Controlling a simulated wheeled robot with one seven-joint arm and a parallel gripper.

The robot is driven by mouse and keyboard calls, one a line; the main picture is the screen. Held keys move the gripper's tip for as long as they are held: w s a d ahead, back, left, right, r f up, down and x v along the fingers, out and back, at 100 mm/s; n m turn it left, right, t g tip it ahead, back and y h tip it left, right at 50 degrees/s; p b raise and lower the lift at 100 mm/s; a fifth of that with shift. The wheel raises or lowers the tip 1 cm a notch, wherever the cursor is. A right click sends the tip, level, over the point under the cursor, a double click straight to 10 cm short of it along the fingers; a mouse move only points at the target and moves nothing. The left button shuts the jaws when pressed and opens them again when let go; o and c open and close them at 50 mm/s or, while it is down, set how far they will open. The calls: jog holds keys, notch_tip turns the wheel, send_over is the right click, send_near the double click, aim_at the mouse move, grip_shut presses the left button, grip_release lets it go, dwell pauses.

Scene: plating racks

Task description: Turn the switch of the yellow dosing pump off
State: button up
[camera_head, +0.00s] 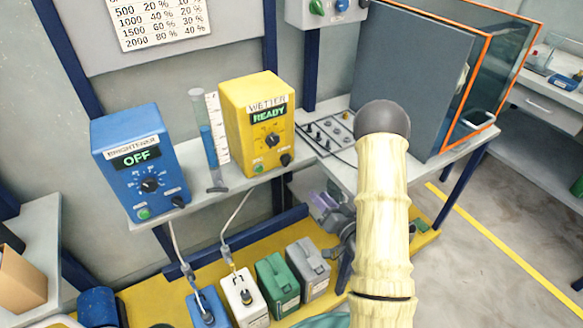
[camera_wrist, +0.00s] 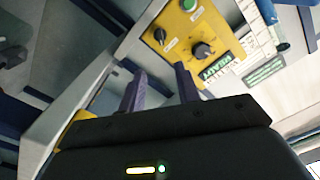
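The yellow dosing pump (camera_head: 238,120) stands on the shelf, labelled WETTER, with its display lit READY. Its front has a black dial (camera_head: 271,140), a green button (camera_head: 257,168) and a small black switch (camera_head: 286,159). The wrist view shows the pump's yellow face (camera_wrist: 180,32) rotated, with the switch (camera_wrist: 160,36), the dial (camera_wrist: 203,49) and part of the green button (camera_wrist: 188,5). My gripper (camera_wrist: 161,75) is open and empty, its two purple fingers apart and pointing towards the face. In the head view my gripper (camera_head: 322,203) is below and right of the pump, partly behind my arm.
A blue BRIGHTENER pump (camera_head: 135,170) showing OFF stands left, with a measuring cylinder (camera_head: 210,140) between the pumps. Right of the yellow pump lies a panel of small parts (camera_head: 325,135). Several canisters (camera_head: 278,285) stand below on a yellow platform. A grey panel (camera_head: 410,70) stands at right.

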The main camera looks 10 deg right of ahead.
aim_at(289, 161)
jog(key=b+x, duration=0.5)
jog(key=x, duration=1.1)
jog(key=shift+w+a+b, duration=0.1)
jog(key=shift+w+b, duration=0.15)
jog(key=shift+b, duration=0.15)
grip_shut()
